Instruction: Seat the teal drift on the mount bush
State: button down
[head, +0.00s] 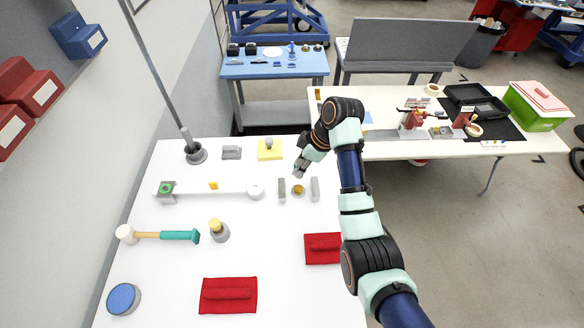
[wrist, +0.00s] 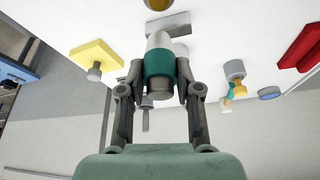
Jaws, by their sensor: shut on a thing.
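In the wrist view my gripper (wrist: 160,75) is shut on the teal drift (wrist: 158,64), a pale grey stepped cylinder with a teal band. The fingers press on both sides of the band. In the head view my gripper (head: 300,170) is above the white table, and the drift is too small there to make out clearly. Just in front of it is a round brass piece (head: 298,190), likely the mount bush, between two grey blocks. In the wrist view the brass piece (wrist: 158,4) shows beyond the drift's far end, apart from it; the top edge cuts it off.
Grey blocks (head: 282,189) (head: 315,188) flank the brass piece. To the left are a long white bar (head: 220,189), a teal-handled mallet (head: 165,236) and a brass-topped grey part (head: 218,230). A yellow block (head: 269,152) is behind. Red pads (head: 229,295) lie in front.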

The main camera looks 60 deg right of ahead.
jog(key=shift+f+b, duration=1.3)
jog(key=shift+f, duration=2.05)
jog(key=shift+f, duration=0.25)
jog(key=c, duration=0.7)
grip_release()
jog(key=v, duration=0.7)
jog(key=shift+s+r, duration=0.1)
jog(key=shift+r, duration=0.15)
